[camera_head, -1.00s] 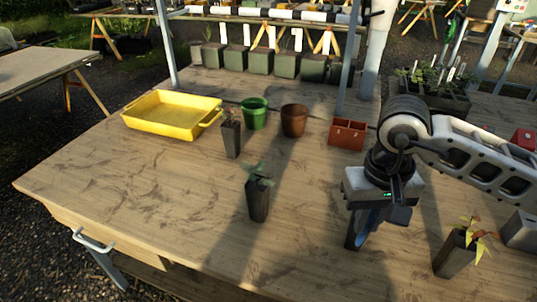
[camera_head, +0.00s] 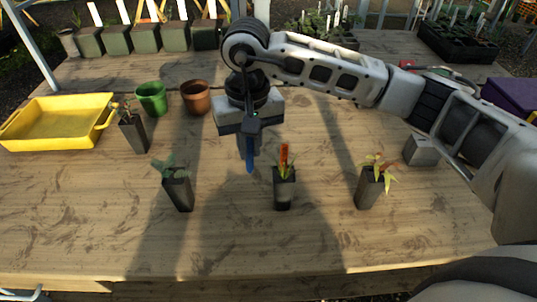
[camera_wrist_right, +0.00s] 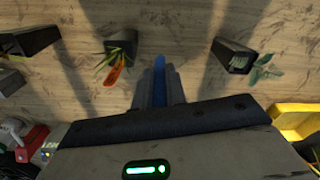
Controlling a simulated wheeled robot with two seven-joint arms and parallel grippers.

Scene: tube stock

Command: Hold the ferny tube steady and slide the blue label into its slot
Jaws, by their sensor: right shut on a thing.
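My right gripper (camera_head: 248,145) is shut on a blue label (camera_head: 250,164), which points down above the table. The label also shows between the fingers in the right wrist view (camera_wrist_right: 159,68). Just right of it stands a dark tube (camera_head: 284,194) with thin green leaves and an orange label (camera_head: 285,156). To the left is a dark tube (camera_head: 179,195) with broader blue-green leaves. I cannot tell for sure which plant is the ferny one. No label slot can be made out. My left gripper is not in view.
A tube with yellow-orange leaves (camera_head: 368,190) and a grey block (camera_head: 421,150) stand at right. At left are a twiggy tube (camera_head: 134,134), a yellow tray (camera_head: 55,122), a green pot (camera_head: 151,98) and a brown pot (camera_head: 195,97). The table's front strip is clear.

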